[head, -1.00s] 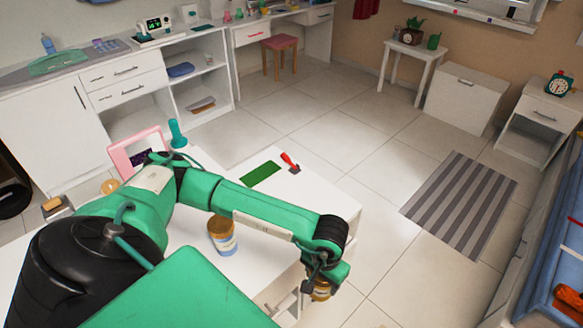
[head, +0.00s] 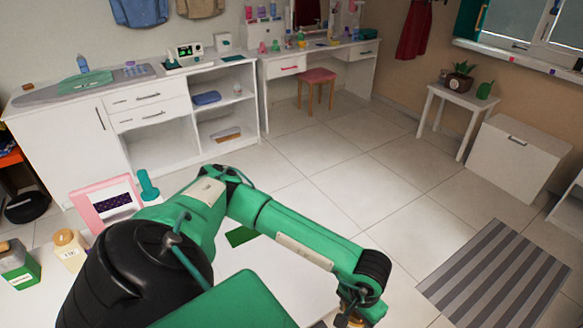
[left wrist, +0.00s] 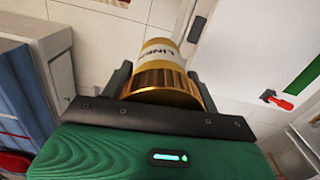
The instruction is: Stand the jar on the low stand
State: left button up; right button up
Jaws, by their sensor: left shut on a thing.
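My left gripper (left wrist: 160,92) is shut on a jar (left wrist: 158,62) with a ribbed gold lid and a pale band with printed letters. In the head view my left gripper (head: 352,303) is low at right of centre, beside the white table's right edge; only a bit of the jar's gold lid shows there. I cannot pick out the low stand with certainty. My right gripper is not in view.
The white table (head: 300,275) carries a green mat (head: 240,236), a pink frame (head: 82,207), a teal object (head: 148,186) and a wooden-lidded jar (head: 68,250). A plant table (head: 462,101), white chest (head: 515,155) and striped rug (head: 495,280) stand beyond open floor.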

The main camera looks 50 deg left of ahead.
aim_at(289, 287)
jog(key=i, duration=1.05)
jog(key=i+u, duration=0.25)
jog(key=u, duration=0.15)
jog(key=i+l+u, duration=0.15)
jog(key=u, duration=0.25)
jog(key=i+u, duration=0.1)
jog(key=u, duration=0.95)
